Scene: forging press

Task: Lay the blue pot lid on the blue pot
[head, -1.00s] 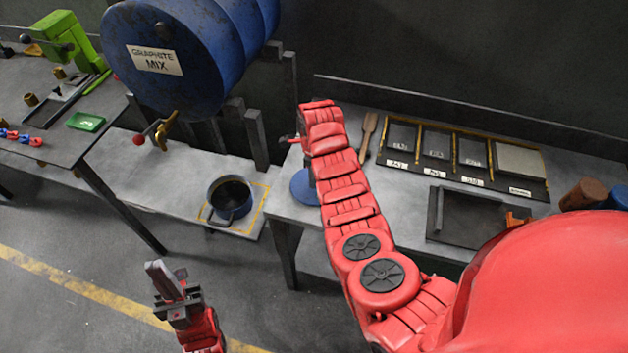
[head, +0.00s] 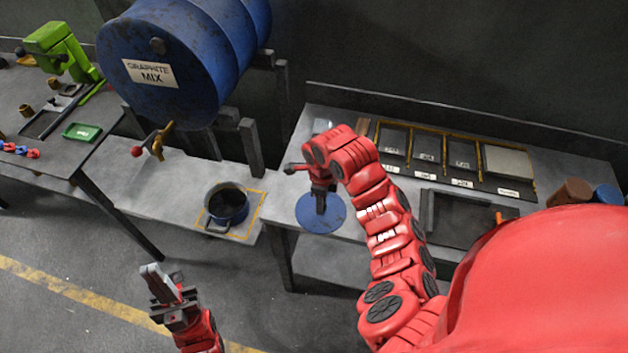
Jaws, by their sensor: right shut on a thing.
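The blue pot lid (head: 307,218) is a flat round disc at the left front of the right-hand bench. My right gripper (head: 320,207) points down over its middle and is shut on it; the grip point is partly hidden. I cannot tell whether the lid touches the bench or hangs just above it.
The pot stands in a yellow marked outline (head: 258,212). A large blue graphite drum (head: 165,95) with a tap (head: 155,143) is behind and left of it. Dark posts (head: 249,147) rise behind the pot. Labelled trays (head: 428,150) and a dark pan (head: 460,220) lie on the right-hand bench.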

